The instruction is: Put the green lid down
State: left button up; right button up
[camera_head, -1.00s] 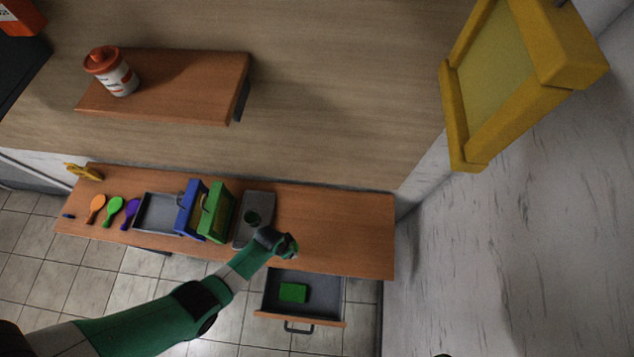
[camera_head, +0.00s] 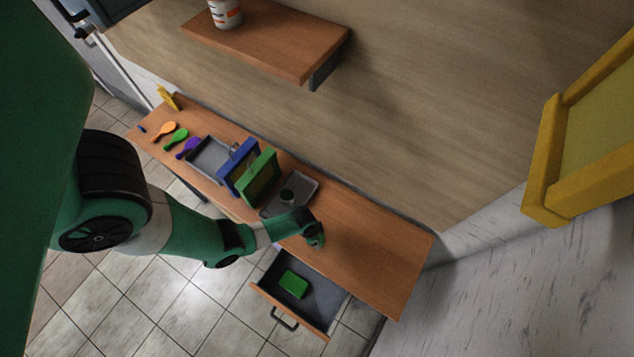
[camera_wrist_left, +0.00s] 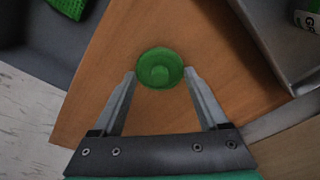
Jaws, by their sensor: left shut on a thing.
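The green lid (camera_wrist_left: 160,68) is a round green disc with a raised middle, seen over the wooden bench top in the left wrist view. My left gripper (camera_wrist_left: 160,75) is shut on it, with one fingertip at each side of its rim. I cannot tell whether the lid touches the bench top. My right gripper is not in view.
An open drawer (camera_head: 322,302) holding a green block (camera_head: 293,284) juts out below the bench. The bench's right end is clear.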

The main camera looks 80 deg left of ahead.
pick_arm(q)
jog(key=shift+f, duration=0.35)
jog(key=o, duration=1.2)
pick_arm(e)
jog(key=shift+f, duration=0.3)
pick_arm(q)
jog(key=shift+r, duration=0.1)
jog(key=r+p, duration=0.5)
jog(key=r, duration=0.1)
jog(key=shift+s+p, duration=0.4)
jog(key=shift+f, duration=0.2)
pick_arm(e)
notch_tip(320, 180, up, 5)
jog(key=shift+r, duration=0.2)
